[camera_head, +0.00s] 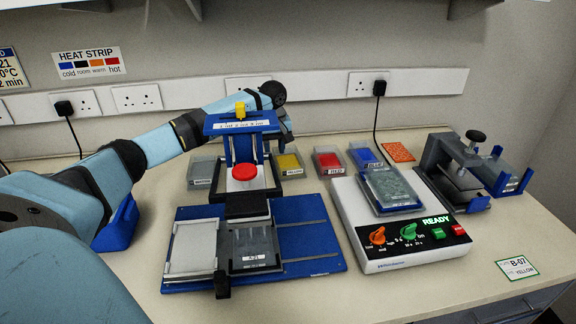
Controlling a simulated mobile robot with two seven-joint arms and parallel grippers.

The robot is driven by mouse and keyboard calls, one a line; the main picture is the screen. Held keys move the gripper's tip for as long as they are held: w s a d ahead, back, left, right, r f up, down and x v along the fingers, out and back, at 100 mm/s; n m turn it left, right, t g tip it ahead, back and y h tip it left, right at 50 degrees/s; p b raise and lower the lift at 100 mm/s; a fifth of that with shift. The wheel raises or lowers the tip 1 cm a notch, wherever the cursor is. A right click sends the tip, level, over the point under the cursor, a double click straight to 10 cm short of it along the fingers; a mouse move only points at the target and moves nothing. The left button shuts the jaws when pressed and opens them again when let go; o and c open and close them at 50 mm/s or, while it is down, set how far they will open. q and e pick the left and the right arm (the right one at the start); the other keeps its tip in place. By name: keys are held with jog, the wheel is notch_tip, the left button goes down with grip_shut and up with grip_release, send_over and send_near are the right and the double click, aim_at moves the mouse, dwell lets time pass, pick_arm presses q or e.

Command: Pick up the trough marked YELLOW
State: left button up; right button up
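The trough marked YELLOW (290,163) is a small clear tray with yellow contents. It stands at the back of the bench, just right of the blue press-like device and left of the red trough. My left arm reaches in from the left, behind that device, and bends downward at the wrist. My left gripper (287,138) is above or just behind the yellow trough. Its fingers are mostly hidden by the device, so I cannot tell whether they are open or touch the trough. My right gripper is not in view.
The blue device (240,123) with a red button stands in front of my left wrist. A red trough (329,161), a blue trough (364,155) and a pale trough (203,172) share the back row. A white heater unit (385,255) stands front right.

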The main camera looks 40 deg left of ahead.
aim_at(276, 159)
pick_arm(q)
jog(key=f, duration=0.4)
jog(key=shift+w+d+f, duration=0.15)
jog(key=shift+w+f, duration=0.05)
grip_shut()
jog(key=shift+r, duration=0.1)
jog(key=shift+r, duration=0.1)
notch_tip(276, 159, up, 20)
jog(key=shift+p, duration=0.3)
dwell(0.3)
notch_tip(276, 159, up, 3)
jog(key=p, duration=0.3)
